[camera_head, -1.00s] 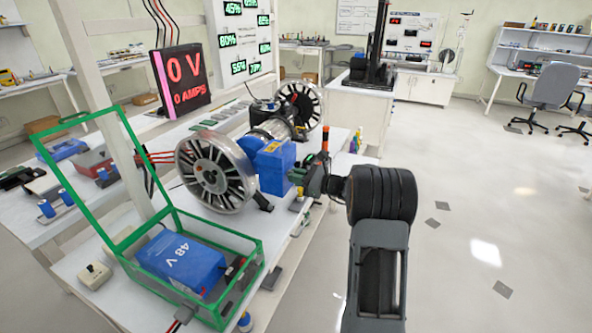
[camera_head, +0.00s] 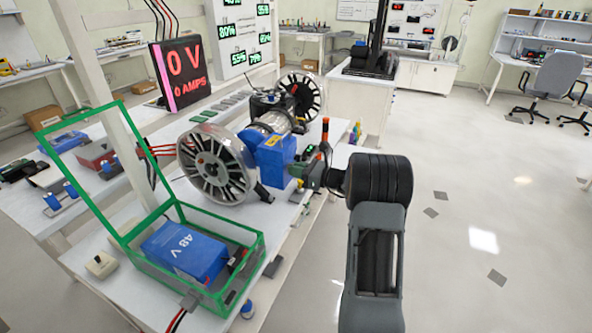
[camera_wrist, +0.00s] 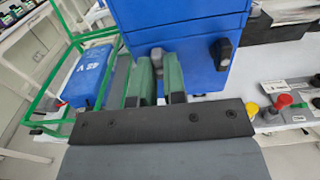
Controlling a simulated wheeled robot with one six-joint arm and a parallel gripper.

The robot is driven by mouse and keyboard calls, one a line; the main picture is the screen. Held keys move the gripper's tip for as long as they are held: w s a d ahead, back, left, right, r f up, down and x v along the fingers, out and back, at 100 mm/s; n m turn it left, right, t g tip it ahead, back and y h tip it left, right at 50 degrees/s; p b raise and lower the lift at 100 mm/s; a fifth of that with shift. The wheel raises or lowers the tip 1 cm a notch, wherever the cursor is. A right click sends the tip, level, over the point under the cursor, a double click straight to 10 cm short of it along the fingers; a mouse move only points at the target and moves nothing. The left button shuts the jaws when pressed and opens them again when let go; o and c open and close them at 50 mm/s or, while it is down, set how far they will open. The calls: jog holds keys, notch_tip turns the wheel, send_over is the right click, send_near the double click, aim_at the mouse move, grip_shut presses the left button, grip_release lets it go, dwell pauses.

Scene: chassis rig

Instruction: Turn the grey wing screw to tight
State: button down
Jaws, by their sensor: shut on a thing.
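My gripper (camera_wrist: 158,84) has two green fingers, close together against the front face of the blue box (camera_wrist: 190,72) in the wrist view. A small grey piece, which looks like the grey wing screw (camera_wrist: 157,56), shows between the fingertips; the fingers are shut on it and hide most of it. How far it is turned cannot be told. A dark knob (camera_wrist: 221,52) sits on the same face, right of the fingers. In the head view the blue box (camera_head: 273,158) stands beside the spoked wheel, with my gripper (camera_head: 300,172) at its right side; the screw is hidden there.
A green-framed case (camera_head: 250,262) holds a blue 48 V battery (camera_head: 184,252). A spoked wheel (camera_head: 214,163) stands left of the box. A display (camera_head: 185,75) reads 0 V, 0 AMPS. Red and yellow buttons (camera_wrist: 284,101) lie right of my gripper. The floor at right is open.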

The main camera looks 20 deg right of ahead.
jog(key=c, duration=1.2)
grip_release()
jog(key=b+v, duration=0.1)
jog(key=v, duration=1.3)
jog(key=shift+b, duration=0.4)
